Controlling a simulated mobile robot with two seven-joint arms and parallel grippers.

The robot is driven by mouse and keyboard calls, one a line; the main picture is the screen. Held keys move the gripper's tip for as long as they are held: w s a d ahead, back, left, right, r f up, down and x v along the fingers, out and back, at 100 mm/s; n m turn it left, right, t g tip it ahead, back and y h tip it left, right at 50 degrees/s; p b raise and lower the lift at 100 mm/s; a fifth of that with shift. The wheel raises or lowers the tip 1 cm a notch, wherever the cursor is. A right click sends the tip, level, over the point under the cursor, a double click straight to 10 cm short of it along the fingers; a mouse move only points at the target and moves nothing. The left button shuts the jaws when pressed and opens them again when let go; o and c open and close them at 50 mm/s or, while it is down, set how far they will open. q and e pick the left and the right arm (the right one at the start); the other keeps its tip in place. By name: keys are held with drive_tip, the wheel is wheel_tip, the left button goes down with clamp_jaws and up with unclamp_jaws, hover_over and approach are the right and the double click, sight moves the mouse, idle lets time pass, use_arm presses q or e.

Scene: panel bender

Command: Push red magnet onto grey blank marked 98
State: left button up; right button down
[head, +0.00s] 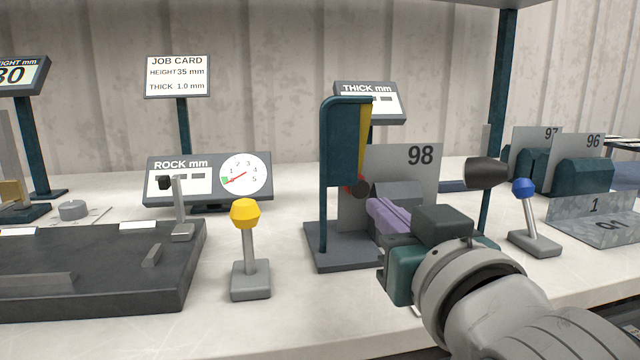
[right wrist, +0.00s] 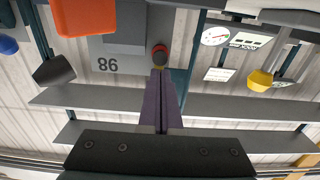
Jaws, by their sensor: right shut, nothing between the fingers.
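The grey blank marked 98 (head: 410,175) stands upright in a teal stand with a grey base. It also shows in the right wrist view (right wrist: 108,80), with its number upside down. The small dark red magnet (head: 360,188) is at the blank's lower left in the head view and shows in the right wrist view (right wrist: 160,49). My right gripper (head: 373,204) is shut and empty, its purple fingertips (right wrist: 159,72) right at the magnet. I cannot tell whether they touch it, or whether the magnet touches the blank. My left gripper is not in view.
A black cone-shaped knob (head: 486,173) and a blue-knobbed lever (head: 524,190) stand right of the blank. A yellow-knobbed lever (head: 245,214) and a dark slab (head: 95,275) are at left. Blanks 97 (head: 535,140) and 96 (head: 587,146) stand at far right.

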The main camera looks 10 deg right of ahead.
drive_tip(key=shift+s+p, duration=0.55)
drive_tip(key=shift+s, duration=0.9)
drive_tip(key=shift+s+d+p, duration=0.1)
drive_tip(key=shift+s+p, duration=0.35)
drive_tip(key=shift+s, duration=0.95)
drive_tip(key=shift+d+r, duration=0.1)
drive_tip(key=s+d+r+n+g+p, duration=0.1)
drive_tip(key=s+d+r+g+p, duration=0.2)
drive_tip(key=s+g+p, duration=0.6)
drive_tip(key=s+d+r+n+g+p, duration=0.15)
drive_tip(key=s+r+g+p, duration=0.3)
drive_tip(key=s+p, duration=0.75)
wheel_tip(320, 180, up, 35)
drive_tip(key=s+p, duration=0.1)
drive_tip(key=p, duration=3.4)
drive_tip(key=shift+s+d+r+m+g, duration=0.2)
drive_tip(key=shift+s+d+m+g, duration=0.05)
drive_tip(key=shift+m+g, duration=0.2)
